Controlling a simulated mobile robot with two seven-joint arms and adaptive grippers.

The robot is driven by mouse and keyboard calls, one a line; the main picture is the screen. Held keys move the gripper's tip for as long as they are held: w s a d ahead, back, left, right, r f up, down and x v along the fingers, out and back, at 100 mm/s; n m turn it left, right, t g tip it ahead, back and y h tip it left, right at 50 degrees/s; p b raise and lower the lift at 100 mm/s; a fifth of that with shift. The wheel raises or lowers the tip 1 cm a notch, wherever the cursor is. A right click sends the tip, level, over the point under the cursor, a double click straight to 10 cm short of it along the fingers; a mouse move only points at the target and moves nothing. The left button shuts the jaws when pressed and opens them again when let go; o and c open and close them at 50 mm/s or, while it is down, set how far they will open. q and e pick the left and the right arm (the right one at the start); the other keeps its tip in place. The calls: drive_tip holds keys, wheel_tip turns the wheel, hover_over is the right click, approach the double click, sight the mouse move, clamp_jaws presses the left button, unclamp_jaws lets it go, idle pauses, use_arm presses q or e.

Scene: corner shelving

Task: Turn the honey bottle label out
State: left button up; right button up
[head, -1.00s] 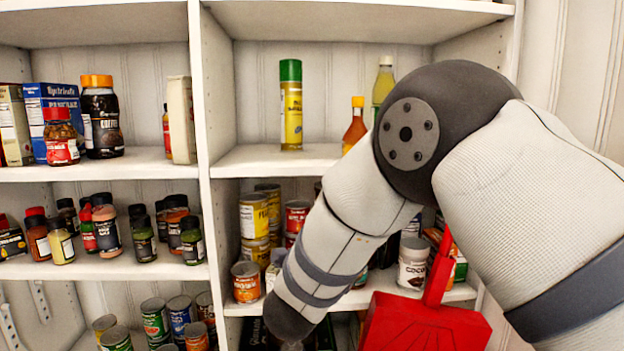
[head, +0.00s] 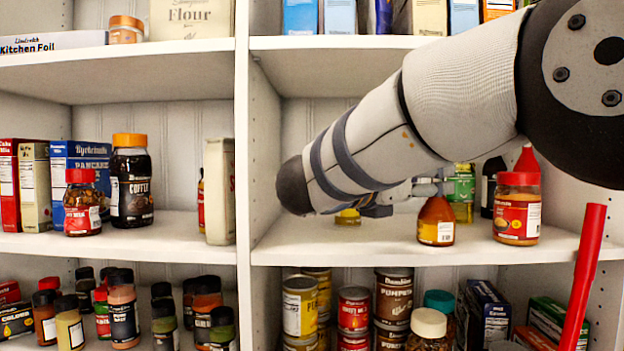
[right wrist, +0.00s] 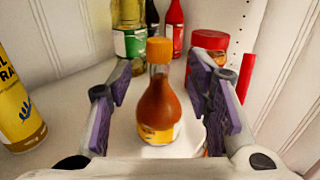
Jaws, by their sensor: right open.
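The honey bottle (head: 436,222) stands upright on the middle right shelf, amber with a pale label low on its body; my arm hides its top in the head view. In the right wrist view the bottle (right wrist: 158,112) shows its orange cap, and part of a yellow-and-white label faces the camera. My right gripper (right wrist: 160,88) is open, with purple-padded fingers on either side of the bottle and visible gaps between. In the head view the right gripper (head: 425,187) is mostly hidden behind my forearm. My left gripper is out of view.
A yellow spray can (right wrist: 18,110) stands left of the gripper. A red-lidded jar (head: 517,208) stands right of the honey bottle, and a green-labelled bottle (head: 462,190) stands behind. A red handle (head: 583,275) rises in front at right.

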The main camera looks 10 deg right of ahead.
sight(437, 179)
drive_tip(key=x, duration=0.4)
drive_tip(key=shift+w+d, duration=0.15)
drive_tip(key=shift+d, duration=0.1)
drive_tip(key=shift+c, duration=0.6)
clamp_jaws()
drive_tip(key=shift+n+t+y, duration=1.5)
drive_tip(key=shift+n+t, duration=0.4)
drive_tip(key=shift+t, duration=0.4)
drive_tip(key=shift+f+n+t+y, duration=0.1)
drive_tip(key=shift+n+t+y, duration=0.65)
drive_tip(key=shift+y, duration=0.25)
drive_tip(key=shift+d+t, duration=0.1)
drive_tip(key=shift+t, duration=0.15)
